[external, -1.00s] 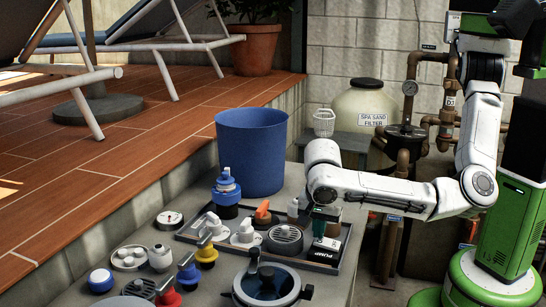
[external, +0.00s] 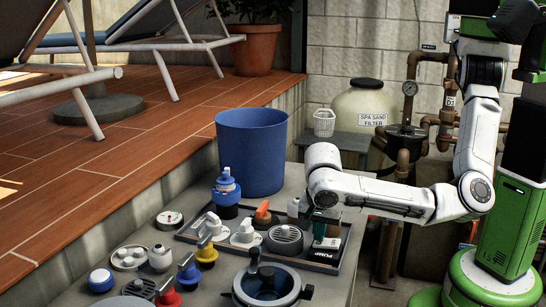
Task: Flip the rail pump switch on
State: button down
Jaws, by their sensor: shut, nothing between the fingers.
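A dark panel tray (external: 337,262) lies on the grey counter, with a PUMP label at its right end. A small pale switch part (external: 331,243) sits just above that label. My gripper (external: 319,234) points down over the right end of the panel, close to this part. Its fingers look shut, with nothing seen between them. The fingertips are small and partly merge with the dark panel, so I cannot tell whether they touch the switch. The lever's position is also not clear.
Other fittings crowd the panel: an orange-handled valve (external: 262,213), a round grey grille (external: 286,238) and white valves. A blue bucket (external: 251,155) stands behind. A blue-grey ring fitting (external: 263,287) lies in front. The spa sand filter (external: 372,105) stands beyond the arm.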

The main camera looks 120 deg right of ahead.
jog(key=shift+s+a+r, duration=0.2)
jog(key=shift+s+a, duration=0.1)
jog(key=r+p, duration=0.3)
jog(key=r, duration=0.1)
jog(key=shift+w+d+r, duration=0.1)
jog(key=shift+w+d, duration=0.1)
jog(key=shift+w, duration=0.05)
jog(key=w+r+b, duration=0.2)
jog(key=w+r, duration=0.1)
jog(key=r, duration=0.6)
jog(key=shift+w+a, duration=0.25)
